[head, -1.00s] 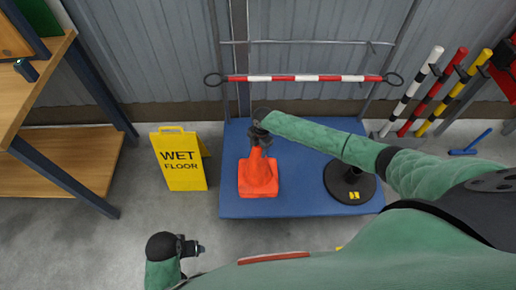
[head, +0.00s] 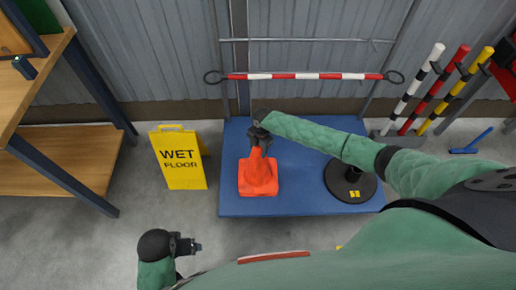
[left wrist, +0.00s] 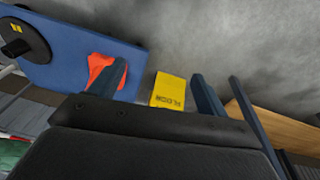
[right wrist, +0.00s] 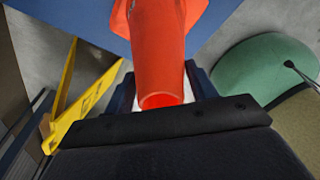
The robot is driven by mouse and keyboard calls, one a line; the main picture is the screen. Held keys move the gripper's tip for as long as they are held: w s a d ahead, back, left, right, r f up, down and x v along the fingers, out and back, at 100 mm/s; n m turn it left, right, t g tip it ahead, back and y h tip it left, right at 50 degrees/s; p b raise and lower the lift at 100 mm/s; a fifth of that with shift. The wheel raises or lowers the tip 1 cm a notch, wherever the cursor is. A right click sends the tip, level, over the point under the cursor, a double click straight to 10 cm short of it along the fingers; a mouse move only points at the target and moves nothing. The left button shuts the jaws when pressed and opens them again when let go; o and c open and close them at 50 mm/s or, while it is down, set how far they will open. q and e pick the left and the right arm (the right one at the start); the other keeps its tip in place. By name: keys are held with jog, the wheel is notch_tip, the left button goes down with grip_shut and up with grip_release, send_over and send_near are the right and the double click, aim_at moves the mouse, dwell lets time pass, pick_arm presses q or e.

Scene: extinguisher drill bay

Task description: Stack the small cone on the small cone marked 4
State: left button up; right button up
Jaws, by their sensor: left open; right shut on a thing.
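An orange cone (head: 258,179) stands on the left part of the blue platform (head: 300,203). My right gripper (head: 260,143) is at its top and shut on it. In the right wrist view the orange cone (right wrist: 158,60) runs between the fingers, with its open top toward the camera. I cannot tell whether this is one cone or two nested, and no number 4 shows. My left gripper (head: 196,246) is open and empty, low in the head view, apart from the platform. Its two fingers show apart in the left wrist view (left wrist: 160,90), with the orange cone (left wrist: 100,68) beyond.
A yellow wet floor sign (head: 180,160) stands left of the platform. A round black base (head: 337,182) with a yellow tag sits on the platform's right part. A red-and-white bar (head: 305,78) spans the back.

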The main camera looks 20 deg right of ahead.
jog(key=shift+f, duration=0.35)
jog(key=o, duration=1.5)
pick_arm(q)
jog(key=shift+s+r, duration=0.25)
jog(key=shift+r, duration=0.25)
jog(key=shift+s+r, duration=0.2)
jog(key=shift+r, duration=0.25)
jog(key=shift+s+d+r+b, duration=0.15)
jog(key=shift+r+b, duration=0.3)
jog(key=shift+s+d+r+b, duration=0.1)
jog(key=shift+r+b, duration=0.35)
pick_arm(e)
notch_tip(320, 180, up, 8)
jog(key=shift+w+d, duration=0.3)
jog(key=shift+d, duration=0.15)
jog(key=shift+f, duration=0.1)
